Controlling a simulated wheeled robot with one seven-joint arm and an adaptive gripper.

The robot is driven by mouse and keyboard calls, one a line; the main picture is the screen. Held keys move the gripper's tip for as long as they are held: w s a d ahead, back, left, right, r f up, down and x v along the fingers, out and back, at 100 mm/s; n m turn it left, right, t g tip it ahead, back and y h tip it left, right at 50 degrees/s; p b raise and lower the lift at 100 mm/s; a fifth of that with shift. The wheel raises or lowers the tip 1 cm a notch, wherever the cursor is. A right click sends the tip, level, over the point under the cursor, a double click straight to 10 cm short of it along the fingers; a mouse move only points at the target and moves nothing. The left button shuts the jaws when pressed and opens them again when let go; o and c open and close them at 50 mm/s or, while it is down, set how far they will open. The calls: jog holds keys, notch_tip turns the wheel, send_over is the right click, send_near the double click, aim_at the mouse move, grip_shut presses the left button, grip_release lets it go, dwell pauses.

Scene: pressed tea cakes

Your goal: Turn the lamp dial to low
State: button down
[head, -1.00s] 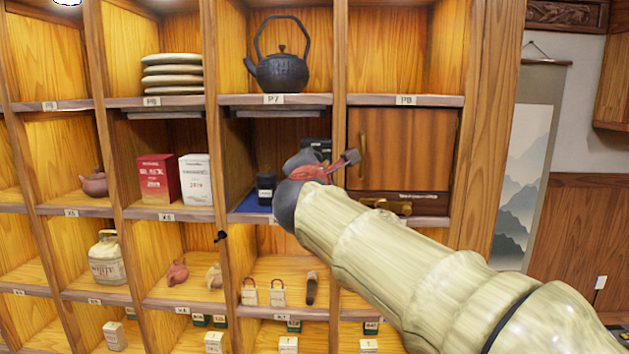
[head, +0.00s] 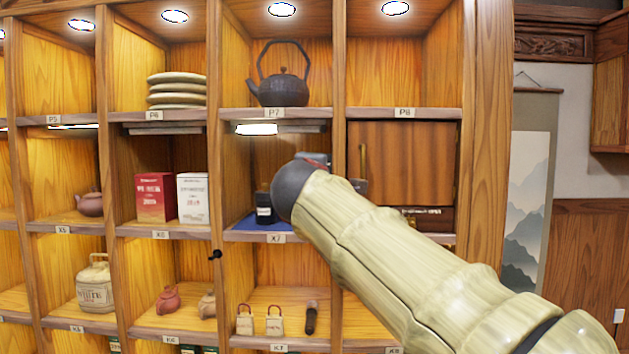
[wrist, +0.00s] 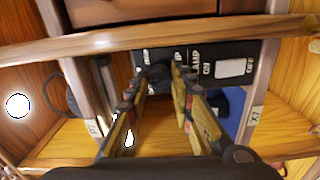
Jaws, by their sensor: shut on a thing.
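A black lamp panel (wrist: 205,57) with white lettering, including LAMP and ON, and a pale rectangle shows in the wrist view. A dark round dial (wrist: 160,74) sits on it. My gripper (wrist: 159,84) has its two fingers on either side of the dial and is shut on it. The dial's setting cannot be read, as the fingers cover part of the panel. In the head view my arm hides the gripper and most of the panel in compartment X7. A lamp strip (head: 257,129) under the P7 shelf glows white at its left part.
A black canister (head: 264,208) stands on a blue mat (head: 250,224) left of my wrist. A closed wooden door (head: 400,165) is to the right. A black kettle (head: 283,90) stands on the shelf above.

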jog(key=shift+f, duration=0.15)
jog(key=c, duration=1.5)
grip_release()
jog(key=shift+c, duration=0.2)
jog(key=shift+s, duration=0.15)
jog(key=s, duration=1.1)
jog(key=shift+s, duration=0.35)
